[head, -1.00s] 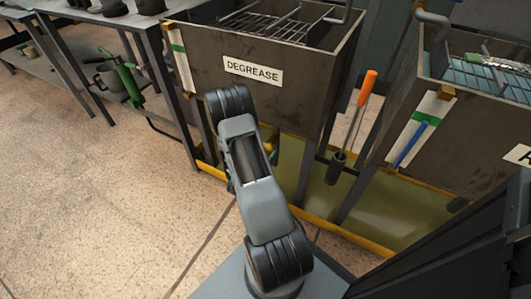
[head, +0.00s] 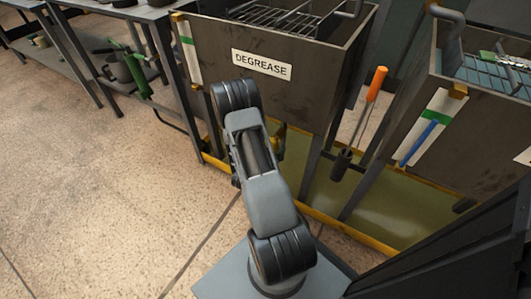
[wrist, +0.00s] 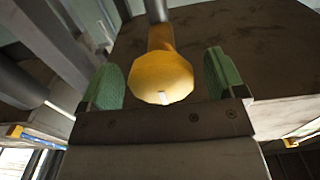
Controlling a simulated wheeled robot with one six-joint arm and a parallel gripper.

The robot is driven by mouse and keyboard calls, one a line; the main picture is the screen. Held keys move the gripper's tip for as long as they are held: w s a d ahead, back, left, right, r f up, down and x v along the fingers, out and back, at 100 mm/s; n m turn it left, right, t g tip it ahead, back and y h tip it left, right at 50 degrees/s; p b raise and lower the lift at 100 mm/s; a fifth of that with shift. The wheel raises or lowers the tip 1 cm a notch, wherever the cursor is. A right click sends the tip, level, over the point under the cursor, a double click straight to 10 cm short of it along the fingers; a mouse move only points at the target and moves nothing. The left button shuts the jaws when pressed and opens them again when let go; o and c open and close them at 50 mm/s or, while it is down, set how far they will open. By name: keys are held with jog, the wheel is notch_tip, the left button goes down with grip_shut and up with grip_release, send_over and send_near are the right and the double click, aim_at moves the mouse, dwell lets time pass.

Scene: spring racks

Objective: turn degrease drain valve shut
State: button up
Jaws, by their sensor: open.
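The dark degrease tank (head: 300,95) stands ahead in the head view, with a white DEGREASE label (head: 262,65) on its front. In the wrist view a rounded yellow drain valve part (wrist: 158,75) with a small white mark sits on a brass-coloured neck below a grey pipe. My gripper (wrist: 163,82) is open, with one green finger pad on each side of the yellow part. Gaps show between the pads and the part.
An orange-handled tool (head: 372,95) hangs right of the degrease tank. A second tank (head: 470,125) with a blue and green gauge strip stands further right. A yellow-edged tray (head: 350,235) lies under the tanks. A shelf rack (head: 130,45) is at left. Open floor lies front left.

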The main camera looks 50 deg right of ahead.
jog(key=p+v, duration=0.2)
jog(key=v, duration=1.1)
jog(key=shift+a, duration=0.25)
jog(key=w+a+r+n+t+y+p, duration=0.1)
jog(key=w+a+r+n+y+p, duration=0.1)
jog(key=w+a+r+y+p, duration=0.45)
jog(key=w+a+r+n+t+y+p, duration=0.1)
jog(key=w+r+t+y+p, duration=0.15)
jog(key=r+p, duration=0.45)
jog(key=w+a+r+n+t+y+p, duration=0.1)
jog(key=w+a+r+n+y+p, duration=0.25)
jog(key=r, duration=0.65)
jog(key=s+a+r+n+g+y+p, duration=0.1)
jog(key=s+a+r+n+y+p, duration=0.2)
jog(key=r, duration=0.5)
jog(key=a+r+n+g+y+p, duration=0.1)
jog(key=a+r+y+p, duration=0.25)
jog(key=r, duration=0.55)
jog(key=s+d+r+n+g+h+p, duration=0.1)
jog(key=s+r+n+g+p, duration=0.2)
jog(key=s+r, duration=0.8)
jog(key=r+n+p, duration=0.1)
jog(key=n+p, duration=0.1)
jog(key=p, duration=0.2)
jog(key=shift+s+r, duration=0.2)
jog(key=shift+s, duration=0.05)
